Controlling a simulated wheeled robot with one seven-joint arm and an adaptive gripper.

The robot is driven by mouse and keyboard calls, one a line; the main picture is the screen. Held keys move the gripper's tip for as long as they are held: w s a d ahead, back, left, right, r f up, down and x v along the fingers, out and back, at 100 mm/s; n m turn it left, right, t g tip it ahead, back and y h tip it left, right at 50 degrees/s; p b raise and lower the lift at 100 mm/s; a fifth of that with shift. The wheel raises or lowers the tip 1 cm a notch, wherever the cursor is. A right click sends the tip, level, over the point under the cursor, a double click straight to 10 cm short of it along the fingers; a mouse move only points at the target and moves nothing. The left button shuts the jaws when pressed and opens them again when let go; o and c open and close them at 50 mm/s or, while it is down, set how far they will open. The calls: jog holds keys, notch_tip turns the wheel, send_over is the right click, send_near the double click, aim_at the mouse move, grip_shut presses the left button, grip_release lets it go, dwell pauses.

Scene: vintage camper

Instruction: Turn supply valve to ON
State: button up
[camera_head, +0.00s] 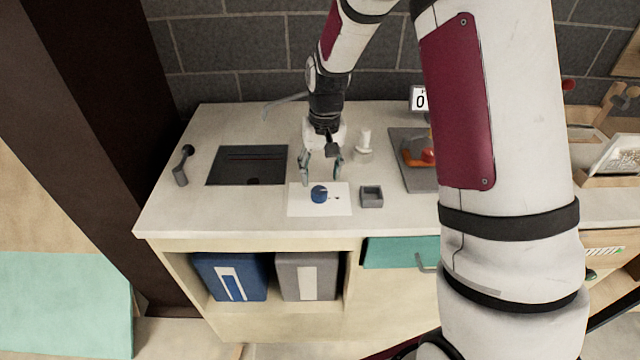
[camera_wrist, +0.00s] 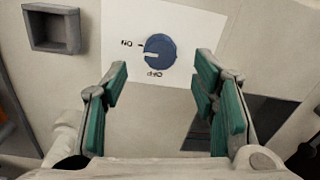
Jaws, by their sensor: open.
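The supply valve is a round blue knob (camera_head: 319,194) on a white plate (camera_head: 297,206) on the counter. In the wrist view the knob (camera_wrist: 161,48) has a white pointer line at its left side, slightly below the ON tick and closer to ON than to OFF. The ON label (camera_wrist: 126,43) is at the left and the OFF label (camera_wrist: 154,74) is below; both look upside down. My gripper (camera_head: 321,180) is open and empty just behind and above the knob. In the wrist view its green-padded fingers (camera_wrist: 162,78) stand apart, short of the knob, which is clear of both.
A small grey square box (camera_head: 371,196) stands right of the plate. A dark sink panel (camera_head: 247,166) and a faucet lie left. A white bottle-like item (camera_head: 364,146) stands behind right. A grey mat (camera_head: 413,175) holds orange items. The counter's front strip is clear.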

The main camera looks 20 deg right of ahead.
aim_at(322, 190)
notch_tip(322, 190, up, 7)
jog(key=shift+d+f, duration=0.2)
dwell(0.5)
jog(key=s+r+n+t, duration=0.1)
jog(key=s+r+t, duration=0.3)
jog(key=s+r, duration=1.4)
jog(key=s+f+t, duration=0.1)
jog(key=s, duration=0.8)
jog(key=shift+a+n+h, duration=0.3)
jog(key=shift+f, duration=0.1)
